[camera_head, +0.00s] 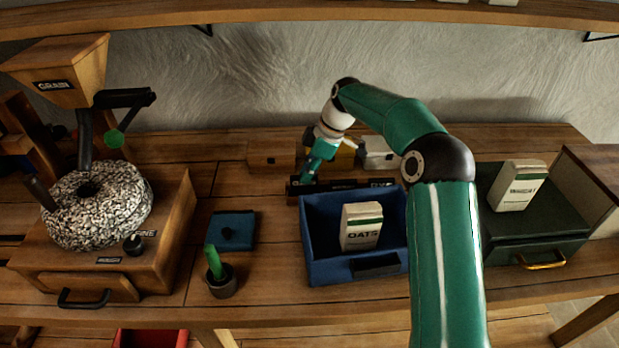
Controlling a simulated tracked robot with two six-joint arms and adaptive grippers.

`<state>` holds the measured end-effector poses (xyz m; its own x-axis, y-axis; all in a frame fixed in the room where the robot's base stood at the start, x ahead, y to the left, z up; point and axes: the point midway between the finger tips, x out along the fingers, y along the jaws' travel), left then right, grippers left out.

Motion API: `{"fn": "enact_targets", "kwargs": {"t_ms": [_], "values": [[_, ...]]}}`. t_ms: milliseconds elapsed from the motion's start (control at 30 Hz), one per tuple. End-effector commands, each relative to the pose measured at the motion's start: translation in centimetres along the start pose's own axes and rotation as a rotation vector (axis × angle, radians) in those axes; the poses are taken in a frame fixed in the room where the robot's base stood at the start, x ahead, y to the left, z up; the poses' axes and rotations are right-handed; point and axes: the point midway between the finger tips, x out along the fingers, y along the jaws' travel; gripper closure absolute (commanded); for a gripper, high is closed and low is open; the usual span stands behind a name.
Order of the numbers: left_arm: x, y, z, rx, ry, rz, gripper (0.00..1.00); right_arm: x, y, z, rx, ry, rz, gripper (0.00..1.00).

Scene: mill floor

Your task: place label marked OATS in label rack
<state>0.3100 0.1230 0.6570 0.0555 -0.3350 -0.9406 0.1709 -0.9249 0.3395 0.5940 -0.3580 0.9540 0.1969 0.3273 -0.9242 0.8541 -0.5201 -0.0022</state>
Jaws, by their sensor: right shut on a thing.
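The label rack (338,186) is a low dark strip on the bench behind the blue box, with a light-lettered label at its right end. My right gripper (307,177) reaches down at the rack's left end, its green fingers shut on a small label. The label is mostly hidden and its marking cannot be read. I cannot tell whether it touches the rack. My left gripper is not in view.
The blue box (315,271) holds a sack marked OATS (361,227). A dark green box (540,223) with a sack (518,186) stands right. The stone mill (98,207) stands left. Small boxes sit behind the rack. My right arm crosses over the blue box's right side.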

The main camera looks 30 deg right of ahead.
Motion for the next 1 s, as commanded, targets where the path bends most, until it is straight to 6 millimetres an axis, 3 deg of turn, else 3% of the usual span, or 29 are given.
{"fn": "enact_targets", "kwargs": {"t_ms": [133,467,500,633,1000], "values": [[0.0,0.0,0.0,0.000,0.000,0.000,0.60,1.7,0.0,0.7,0.001,0.000,-0.002,1.00],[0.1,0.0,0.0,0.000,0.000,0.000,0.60,2.0,0.0,0.8,0.000,0.000,-0.001,1.00],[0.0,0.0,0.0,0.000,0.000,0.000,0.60,2.0,0.0,0.8,0.000,0.000,-0.001,0.80],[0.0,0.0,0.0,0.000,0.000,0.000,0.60,2.0,0.0,0.8,0.000,0.000,-0.001,0.60],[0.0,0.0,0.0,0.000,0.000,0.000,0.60,1.6,0.0,0.8,0.001,0.000,0.001,0.60]]}}
